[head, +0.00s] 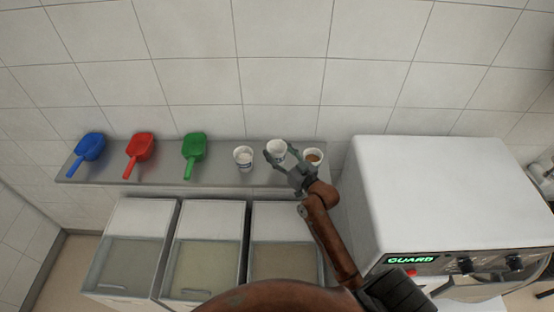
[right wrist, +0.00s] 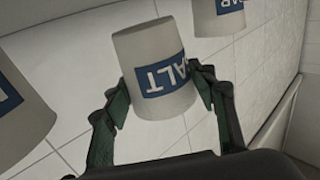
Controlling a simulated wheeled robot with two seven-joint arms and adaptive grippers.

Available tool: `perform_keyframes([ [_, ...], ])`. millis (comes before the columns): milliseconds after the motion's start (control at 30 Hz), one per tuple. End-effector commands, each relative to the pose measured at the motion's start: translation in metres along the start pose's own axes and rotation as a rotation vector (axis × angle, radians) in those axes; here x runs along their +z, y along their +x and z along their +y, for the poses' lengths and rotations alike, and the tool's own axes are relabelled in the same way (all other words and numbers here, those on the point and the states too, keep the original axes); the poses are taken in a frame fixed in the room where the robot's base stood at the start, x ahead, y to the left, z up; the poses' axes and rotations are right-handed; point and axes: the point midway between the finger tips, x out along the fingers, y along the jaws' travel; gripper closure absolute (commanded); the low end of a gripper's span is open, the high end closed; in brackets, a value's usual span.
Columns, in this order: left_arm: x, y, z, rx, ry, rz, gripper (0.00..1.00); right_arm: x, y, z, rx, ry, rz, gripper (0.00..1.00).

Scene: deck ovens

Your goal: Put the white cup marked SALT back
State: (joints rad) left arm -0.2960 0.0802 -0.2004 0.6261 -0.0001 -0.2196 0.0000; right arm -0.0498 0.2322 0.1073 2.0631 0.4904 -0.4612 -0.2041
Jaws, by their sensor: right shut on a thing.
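The white cup marked SALT (head: 276,147) is in my right gripper (head: 279,155), between two other cups along the wall shelf (head: 215,175). In the right wrist view the gripper (right wrist: 160,95) is shut on the SALT cup (right wrist: 135,55), one finger on each side, and part of its blue label shows. I cannot tell from the head view whether the cup touches the shelf. My left gripper is not in view.
A white cup (head: 243,154) stands left of the held cup; one with brown contents (head: 314,154) stands right. Blue (head: 90,146), red (head: 140,147) and green (head: 194,146) scoops lie on the shelf. Bins (head: 209,220) stand below; a white oven (head: 440,190) is at right.

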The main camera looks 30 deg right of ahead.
Motion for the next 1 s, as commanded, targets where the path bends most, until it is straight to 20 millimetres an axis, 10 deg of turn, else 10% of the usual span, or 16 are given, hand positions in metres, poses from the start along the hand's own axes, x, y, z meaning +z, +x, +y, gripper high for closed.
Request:
perform_keyframes([
  [733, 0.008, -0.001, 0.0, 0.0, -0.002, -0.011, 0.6, 0.045, 0.001, -0.002, -0.002, -0.002, 0.001, 0.72],
  [767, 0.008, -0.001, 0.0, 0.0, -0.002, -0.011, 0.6, 0.045, 0.001, -0.002, -0.002, -0.002, 0.001, 0.47],
  [1000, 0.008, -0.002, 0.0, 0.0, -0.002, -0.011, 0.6, 0.044, 0.001, -0.002, -0.002, -0.001, 0.001, 0.31],
])
